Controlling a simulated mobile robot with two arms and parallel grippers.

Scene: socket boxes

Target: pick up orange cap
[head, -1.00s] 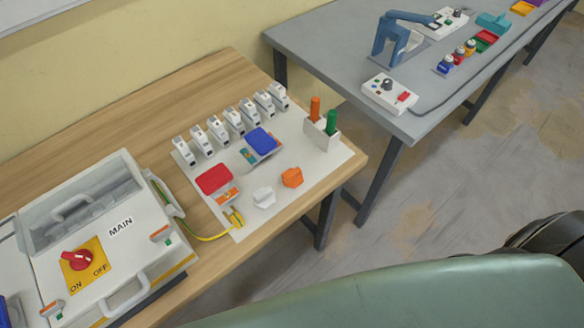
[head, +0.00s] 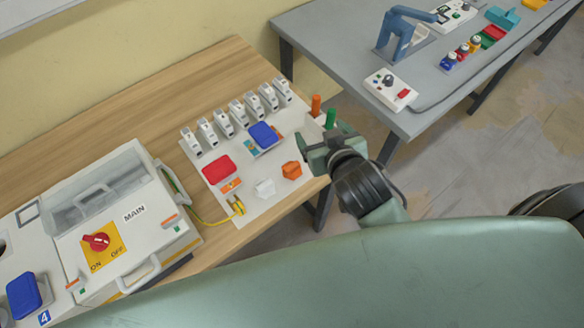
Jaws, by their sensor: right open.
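The orange cap (head: 291,170) lies on the white board (head: 220,194) near its front right edge, on the wooden table. A white cap (head: 265,188) lies just to its left. My right gripper (head: 303,143) is above the right end of the board, just up and to the right of the orange cap in the picture. It is open with nothing seen between its fingers, and apart from the cap. It hides part of the holder with the orange and green screwdrivers. My left gripper is not in view.
Red (head: 219,170) and blue (head: 263,134) socket boxes and a row of white breakers (head: 237,112) are on the board. Orange (head: 316,104) and green (head: 330,119) handles stand near my gripper. The MAIN box (head: 125,240) is at left; a grey table (head: 330,45) is behind right.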

